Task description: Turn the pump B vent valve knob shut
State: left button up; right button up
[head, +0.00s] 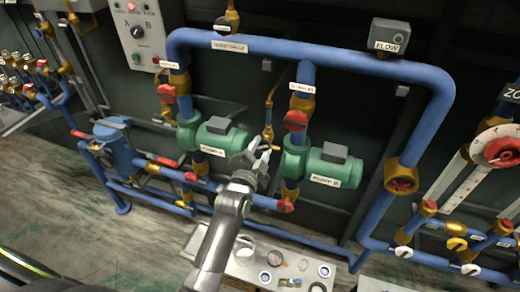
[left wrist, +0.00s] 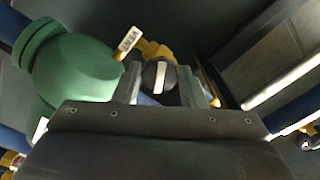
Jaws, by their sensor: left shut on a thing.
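In the left wrist view the vent valve knob (left wrist: 160,77) is round and black with a white bar standing nearly upright. It sits on a yellow fitting (left wrist: 153,49), with a white VENT tag (left wrist: 129,41) beside it. My left gripper (left wrist: 168,92) has a finger on each side of the knob and is shut on it. In the head view my left gripper (head: 262,157) is at the left end of green pump B (head: 327,166), below a thin brass line. I cannot make out the knob there. My right gripper is not in view.
Green pump A (head: 213,136) stands left of the gripper. Blue pipes (head: 300,45) with red-handled valves surround the pumps. A control box (head: 135,30) hangs at upper left. Open floor shows at lower left.

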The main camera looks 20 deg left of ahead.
pick_arm(q)
jog(key=shift+r+m, duration=0.1)
jog(key=shift+m, duration=1)
jog(key=m, duration=0.3)
jog(key=shift+r, duration=0.1)
jog(key=o, duration=0.7)
jog(key=shift+o, duration=1.2)
jog(key=shift+s, duration=0.1)
jog(key=shift+s+r, duration=0.1)
jog(key=shift+s, duration=0.1)
